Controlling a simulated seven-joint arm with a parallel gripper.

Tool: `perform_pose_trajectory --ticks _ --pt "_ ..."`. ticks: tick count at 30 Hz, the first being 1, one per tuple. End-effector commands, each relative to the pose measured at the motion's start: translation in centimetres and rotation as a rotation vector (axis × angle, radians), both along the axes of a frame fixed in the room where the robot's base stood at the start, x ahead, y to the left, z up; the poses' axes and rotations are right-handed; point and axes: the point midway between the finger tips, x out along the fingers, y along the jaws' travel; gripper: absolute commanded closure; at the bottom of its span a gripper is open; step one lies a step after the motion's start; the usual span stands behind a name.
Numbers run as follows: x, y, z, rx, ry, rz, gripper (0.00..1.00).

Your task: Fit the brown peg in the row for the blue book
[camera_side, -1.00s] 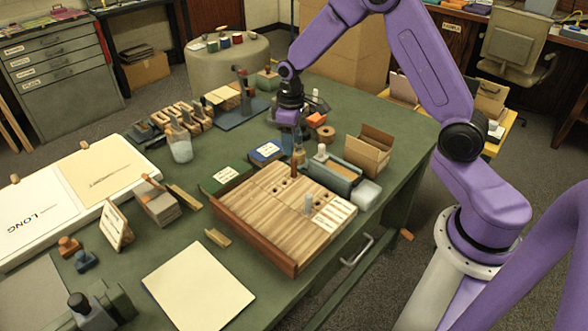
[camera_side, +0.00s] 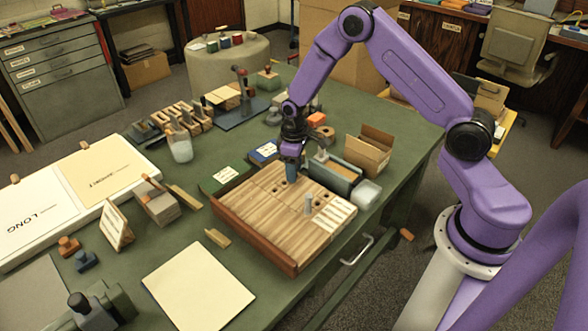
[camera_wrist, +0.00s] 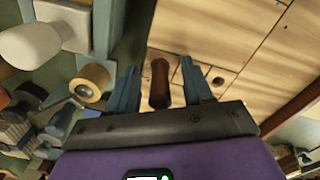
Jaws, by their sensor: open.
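The brown peg (camera_wrist: 159,84) stands upright at the board's far edge in the wrist view, between my fingers. My gripper (camera_wrist: 159,68) is open around it, with a gap on each side. In the side view my gripper (camera_side: 291,178) is low over the board's far end and hides the peg. The wooden peg board (camera_side: 262,222) has rows of holes, a grey peg (camera_side: 308,205) and white label strips (camera_side: 336,212) at its right; their writing is too small to read. The blue book (camera_side: 263,153) lies beyond the board, left of my gripper.
A green book (camera_side: 222,179) lies at the board's left corner. A grey-green box (camera_side: 334,175) and an open cardboard box (camera_side: 369,151) stand close on the right. A wooden ring (camera_side: 325,134) lies behind. The table in front of the board has a cream sheet (camera_side: 199,284).

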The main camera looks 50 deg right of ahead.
Motion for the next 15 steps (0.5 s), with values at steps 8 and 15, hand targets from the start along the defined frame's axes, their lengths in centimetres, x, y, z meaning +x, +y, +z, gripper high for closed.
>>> perform_pose_trajectory --ticks 8,15 --pt "0.02 0.01 0.03 0.000 0.000 0.000 0.88" --pt "0.00 0.00 0.02 0.000 0.000 0.000 1.00"
